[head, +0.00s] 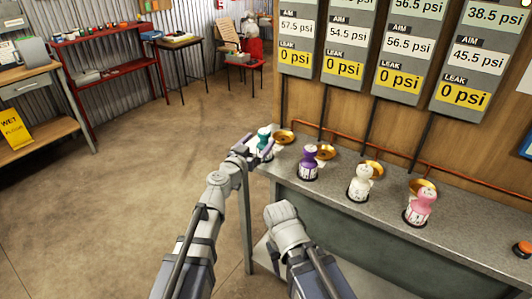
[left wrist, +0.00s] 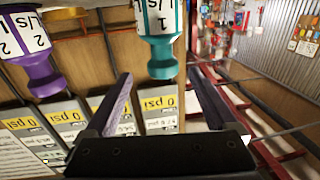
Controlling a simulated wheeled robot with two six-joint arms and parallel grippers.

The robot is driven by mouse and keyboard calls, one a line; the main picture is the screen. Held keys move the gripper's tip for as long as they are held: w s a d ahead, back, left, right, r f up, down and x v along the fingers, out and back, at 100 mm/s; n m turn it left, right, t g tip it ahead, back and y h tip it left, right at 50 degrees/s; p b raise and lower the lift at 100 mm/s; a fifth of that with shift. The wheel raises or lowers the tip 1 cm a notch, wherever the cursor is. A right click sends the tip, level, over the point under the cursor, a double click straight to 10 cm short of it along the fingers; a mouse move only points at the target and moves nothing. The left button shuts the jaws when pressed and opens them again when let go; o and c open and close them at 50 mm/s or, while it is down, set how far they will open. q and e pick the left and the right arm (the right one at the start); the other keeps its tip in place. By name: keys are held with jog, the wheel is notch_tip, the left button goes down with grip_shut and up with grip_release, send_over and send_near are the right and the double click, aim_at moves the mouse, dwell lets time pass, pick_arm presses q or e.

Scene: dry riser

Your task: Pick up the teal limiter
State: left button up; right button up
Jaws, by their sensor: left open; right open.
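The teal limiter (head: 264,136) stands at the left end of the grey bench top, upright, with a white label band. In the left wrist view the teal limiter (left wrist: 160,62) appears upside down, its rounded knob in the gap between my finger tips. My left gripper (head: 259,148) is open at the limiter, its purple-grey fingers (left wrist: 160,75) on either side with visible space around the knob; it is not closed on it. My right gripper (head: 282,212) is lower, in front of the bench, away from the limiters; its fingers are hidden from view.
A purple limiter (head: 308,165) stands close to the right of the teal one, then a white one (head: 361,184) and a pink one (head: 420,207). Brass dishes (head: 326,152) sit behind them. Gauge panels (head: 344,45) hang above. Open floor (head: 130,190) lies left.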

pick_arm(q)
jog(key=shift+w+a, duration=0.25)
jog(key=shift+x, duration=3.95)
jog(key=shift+s+d+r, duration=0.1)
jog(key=shift+c, duration=0.3)
grip_shut()
